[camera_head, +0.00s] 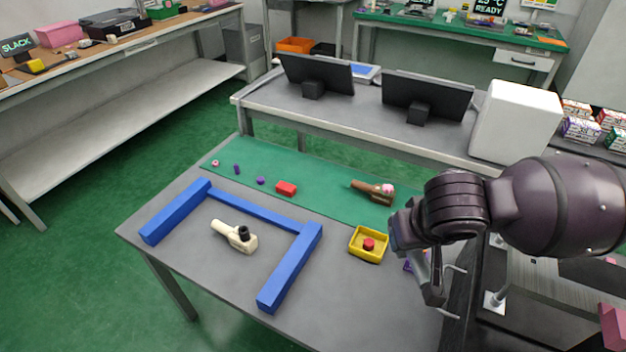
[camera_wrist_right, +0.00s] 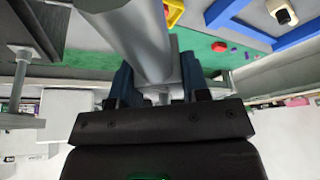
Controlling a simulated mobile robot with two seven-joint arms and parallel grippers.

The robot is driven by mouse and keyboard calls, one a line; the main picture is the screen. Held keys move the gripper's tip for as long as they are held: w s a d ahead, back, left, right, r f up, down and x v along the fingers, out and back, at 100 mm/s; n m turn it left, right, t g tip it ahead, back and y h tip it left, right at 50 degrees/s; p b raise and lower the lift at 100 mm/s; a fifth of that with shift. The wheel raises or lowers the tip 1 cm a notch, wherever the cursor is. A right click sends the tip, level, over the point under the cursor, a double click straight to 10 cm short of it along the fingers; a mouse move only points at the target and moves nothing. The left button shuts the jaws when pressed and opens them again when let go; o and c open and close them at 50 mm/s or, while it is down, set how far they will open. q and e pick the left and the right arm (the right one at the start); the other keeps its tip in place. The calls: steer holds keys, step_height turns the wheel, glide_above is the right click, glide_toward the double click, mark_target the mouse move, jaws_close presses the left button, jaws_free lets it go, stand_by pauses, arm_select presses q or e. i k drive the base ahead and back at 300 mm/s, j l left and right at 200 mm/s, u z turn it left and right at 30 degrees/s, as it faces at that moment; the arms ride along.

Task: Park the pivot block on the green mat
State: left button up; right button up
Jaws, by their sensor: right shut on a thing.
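My right gripper (camera_head: 424,256) is over the right end of the grey table, fingers pointing down. In the right wrist view, the gripper (camera_wrist_right: 157,85) is shut on a grey cylindrical piece (camera_wrist_right: 135,35). The head view shows this grey piece (camera_head: 433,285) below the fingers. The green mat (camera_head: 325,188) runs along the table's far side. A red block (camera_head: 286,188) and a brown piece with a pink end (camera_head: 373,191) lie on it. I cannot tell for sure which thing is the pivot block. My left gripper is out of view.
A blue three-sided frame (camera_head: 290,268) surrounds a cream piece with a black knob (camera_head: 236,236). A yellow tray (camera_head: 358,253) holding a red piece stands left of my right gripper. Small purple pieces (camera_head: 260,181) lie on the mat. The table's front middle is clear.

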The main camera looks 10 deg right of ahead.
mark_target(383, 228)
steer(key=i+j+z, duration=0.15)
steer(key=j, duration=0.35)
steer(key=i+j+z, duration=0.2)
steer(key=j, duration=0.35)
steer(key=j+z, duration=0.15)
steer(key=j, duration=0.4)
steer(key=i+j+z, duration=0.15)
steer(key=j, duration=0.4)
